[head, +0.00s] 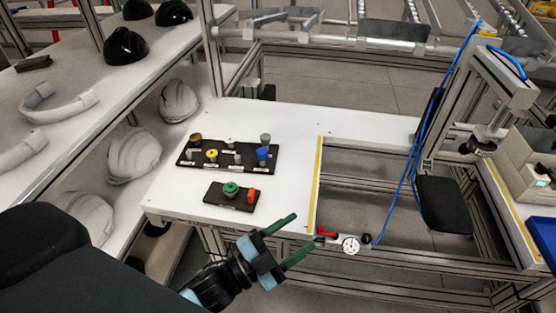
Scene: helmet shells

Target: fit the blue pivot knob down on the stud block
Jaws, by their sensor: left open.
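The blue pivot knob (262,154) stands at the right end of a long black tray (230,165) on the white bench. A grey knob-like piece is just behind it. A smaller black board (213,196) lies nearer to me, with a green knob (230,189) and an orange-red piece (251,195) on it. I cannot tell for certain which piece is the stud block. My left gripper (302,232) has teal fingers, is open and empty, and is near the bench's front edge, to the right of and nearer than the small board. My right gripper is not in view.
The tray also holds a yellow piece (211,155), a brown one (195,139) and several grey ones. A yellow strip (315,185) edges the bench's right side. A gauge (351,245) sits on the front rail. A shelf (75,100) with helmet shells stands left.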

